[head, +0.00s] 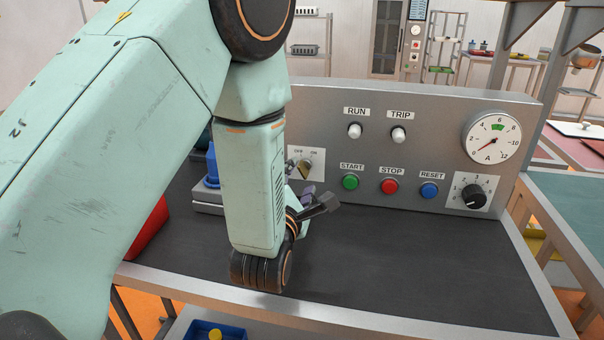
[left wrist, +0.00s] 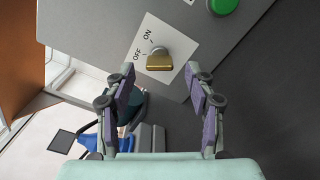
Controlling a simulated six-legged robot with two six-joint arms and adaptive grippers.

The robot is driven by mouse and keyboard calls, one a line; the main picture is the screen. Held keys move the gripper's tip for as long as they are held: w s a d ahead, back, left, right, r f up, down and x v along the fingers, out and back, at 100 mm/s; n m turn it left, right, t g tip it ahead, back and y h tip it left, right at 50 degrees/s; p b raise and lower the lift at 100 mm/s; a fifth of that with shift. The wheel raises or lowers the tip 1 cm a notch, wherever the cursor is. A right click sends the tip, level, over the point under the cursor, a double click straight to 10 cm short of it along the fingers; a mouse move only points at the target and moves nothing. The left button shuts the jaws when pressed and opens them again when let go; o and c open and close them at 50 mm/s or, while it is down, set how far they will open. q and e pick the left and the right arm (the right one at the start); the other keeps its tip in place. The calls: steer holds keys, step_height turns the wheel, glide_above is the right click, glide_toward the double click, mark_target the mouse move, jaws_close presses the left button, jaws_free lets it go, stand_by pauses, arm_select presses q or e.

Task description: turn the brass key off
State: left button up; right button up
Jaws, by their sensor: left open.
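The brass key (head: 305,166) sits in a pale switch plate (head: 318,159) marked OFF and ON on the grey panel, left of the START button. In the left wrist view the brass key (left wrist: 159,63) shows as a wide gold bow in a round metal lock; I cannot tell which mark it points to. My left gripper (head: 318,203) is in front of and below the key, facing the panel. In the left wrist view the left gripper (left wrist: 160,84) has its fingers spread on either side of the key, apart from it. My right gripper is not in view.
The panel also carries a green START button (head: 351,182), a red STOP button (head: 389,186), a blue RESET button (head: 429,190), a dial knob (head: 473,196) and a gauge (head: 492,136). A blue object (head: 212,170) stands left of my forearm. The dark bench top (head: 420,260) is clear at right.

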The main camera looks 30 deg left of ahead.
arm_select(q)
steer(key=v, duration=0.3)
steer(key=shift+s+d, duration=0.15)
steer(key=shift+s, duration=0.2)
steer(key=shift+s, duration=0.1)
